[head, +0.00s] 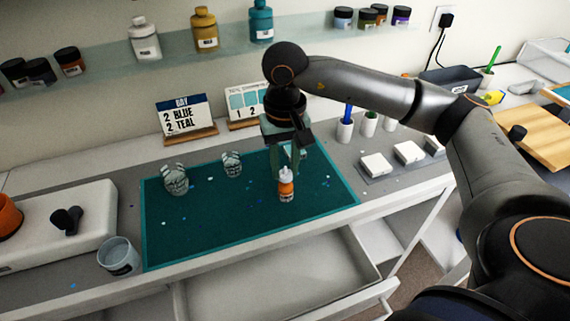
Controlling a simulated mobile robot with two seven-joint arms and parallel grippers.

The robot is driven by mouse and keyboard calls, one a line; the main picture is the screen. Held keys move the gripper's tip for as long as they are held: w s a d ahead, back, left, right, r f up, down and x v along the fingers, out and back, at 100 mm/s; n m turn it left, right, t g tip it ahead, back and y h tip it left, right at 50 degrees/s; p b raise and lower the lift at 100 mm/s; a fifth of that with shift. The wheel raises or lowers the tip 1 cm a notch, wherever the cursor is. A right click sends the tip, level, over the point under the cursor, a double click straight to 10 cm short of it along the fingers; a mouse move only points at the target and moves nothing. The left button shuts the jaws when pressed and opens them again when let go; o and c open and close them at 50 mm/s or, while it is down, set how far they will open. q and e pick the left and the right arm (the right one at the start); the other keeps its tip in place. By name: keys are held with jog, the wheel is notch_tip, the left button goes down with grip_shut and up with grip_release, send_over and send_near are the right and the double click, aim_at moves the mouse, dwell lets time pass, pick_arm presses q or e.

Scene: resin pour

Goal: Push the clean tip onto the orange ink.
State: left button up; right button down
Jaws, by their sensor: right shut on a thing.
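The orange ink (286,190) is a small bottle with an orange band, upright on the dark teal mat near its front edge. A whitish tip (286,174) shows right at the bottle's top. My right gripper (287,170) points down from above the bottle and is shut on the tip; its fingers partly hide it. I cannot tell whether the tip is fully seated or only touching. My left gripper is not in view.
Two clear cups (175,180) (232,164) stand on the mat (220,225). A grey cup (118,256) stands left of it. An open drawer (270,285) juts out in front. White blocks (376,165) sit to the right. Sign cards (184,115) stand behind.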

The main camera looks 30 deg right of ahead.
jog(key=shift+c, duration=0.2)
grip_release()
dwell(0.5)
jog(key=shift+r, duration=0.1)
jog(key=shift+r+p, duration=2.1)
jog(key=shift+r, duration=1.35)
grip_shut()
jog(key=shift+f, duration=0.3)
